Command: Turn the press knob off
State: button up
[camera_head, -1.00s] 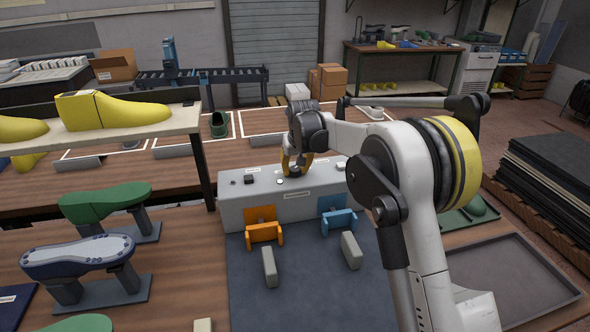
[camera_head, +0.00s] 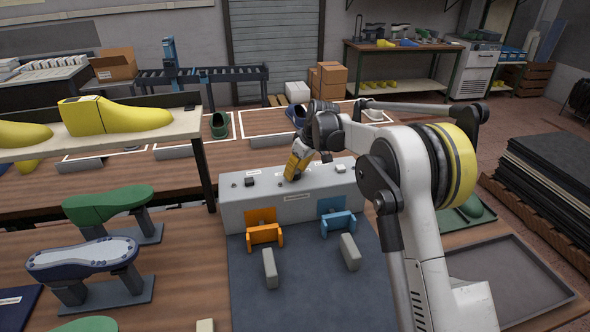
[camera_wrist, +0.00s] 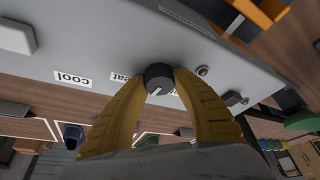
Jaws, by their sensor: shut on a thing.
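A dark round press knob (camera_wrist: 158,75) with a pale pointer mark stands on the grey control box (camera_head: 290,210). In the wrist view my gripper (camera_wrist: 158,82) has one yellow finger on each side of the knob, shut on it. A "COOL" label (camera_wrist: 72,78) and a partly covered label ending in "eat" lie beside the knob; another label is mostly hidden behind a finger. In the head view my gripper (camera_head: 291,174) reaches down onto the top of the box, tilted, and its yellow fingers hide most of the knob.
A small black switch (camera_head: 250,182) and a white button (camera_head: 341,168) sit on the box's top. Orange (camera_head: 264,235) and blue (camera_head: 338,222) brackets stand at its front. A shelf with yellow lasts (camera_head: 115,115) is at the left. The blue-grey mat ahead is mostly clear.

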jog(key=n+g+p, duration=0.1)
jog(key=n, duration=0.1)
jog(key=n+g+p, duration=0.1)
jog(key=n, duration=0.2)
jog(key=shift+n+y, duration=0.3)
jog(key=shift+y, duration=0.1)
jog(key=n+g+p, duration=0.2)
jog(key=n, duration=0.3)
dwell(0.3)
jog(key=o, duration=1.2)
jog(key=v, duration=0.7)
jog(key=shift+d+r, duration=0.1)
jog(key=shift+r, duration=0.1)
